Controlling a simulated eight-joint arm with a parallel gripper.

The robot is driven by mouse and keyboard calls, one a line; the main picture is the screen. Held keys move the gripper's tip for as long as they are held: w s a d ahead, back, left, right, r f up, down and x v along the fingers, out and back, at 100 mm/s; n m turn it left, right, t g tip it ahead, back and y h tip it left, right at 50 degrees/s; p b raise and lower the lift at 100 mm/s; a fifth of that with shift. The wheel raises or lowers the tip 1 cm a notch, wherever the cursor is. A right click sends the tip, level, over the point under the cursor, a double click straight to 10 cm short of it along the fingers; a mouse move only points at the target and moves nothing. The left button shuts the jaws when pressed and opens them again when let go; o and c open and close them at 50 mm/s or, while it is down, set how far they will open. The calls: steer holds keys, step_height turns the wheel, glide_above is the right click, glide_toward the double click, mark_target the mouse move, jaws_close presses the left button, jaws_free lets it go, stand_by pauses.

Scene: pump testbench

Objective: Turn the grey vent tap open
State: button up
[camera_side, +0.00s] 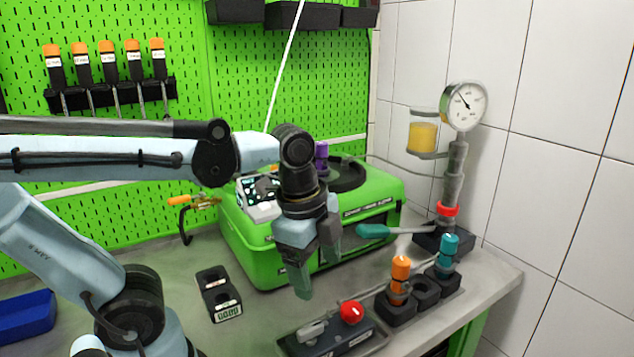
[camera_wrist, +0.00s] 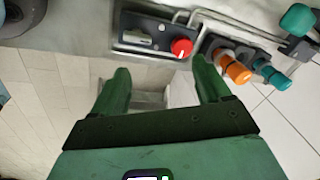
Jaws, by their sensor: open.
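A grey lever-like tap (camera_side: 313,331) sits on the left part of a dark panel (camera_side: 345,345) at the bench's front edge. I take it to be the vent tap. It lies roughly along the panel's length; its exact angle is hard to tell. A red knob (camera_side: 351,312) is to its right. In the wrist view the grey tap (camera_wrist: 138,40) and the red knob (camera_wrist: 181,47) are near the top, beyond my fingertips. My gripper (camera_side: 317,270) is open and empty, pointing down in front of the green case, apart from the tap. Its green fingers (camera_wrist: 160,75) are spread in the wrist view.
The green case (camera_side: 258,262) stands close behind my gripper. Right of the panel are an orange knob (camera_side: 401,268), a teal knob (camera_side: 449,243) and a teal handle (camera_side: 374,230). A small black box (camera_side: 219,292) stands left. A gauge (camera_side: 464,106) rises at the right.

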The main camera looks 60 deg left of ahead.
mark_target(310, 327)
steer(key=shift+s+d+f+m+g, duration=0.1)
steer(key=shift+s+f+m+g, duration=0.25)
steer(key=shift+f+m, duration=0.95)
steer(key=shift+s+d+f+m+g, duration=0.25)
steer(key=shift+f+m, duration=0.2)
steer(key=shift+f, duration=1.75)
steer(key=shift+s+f+m+g, duration=0.35)
steer(key=shift+f+m, duration=0.5)
steer(key=shift+f, duration=0.9)
steer(key=shift+w, duration=0.1)
steer(key=c, duration=1)
steer(key=shift+c, duration=0.2)
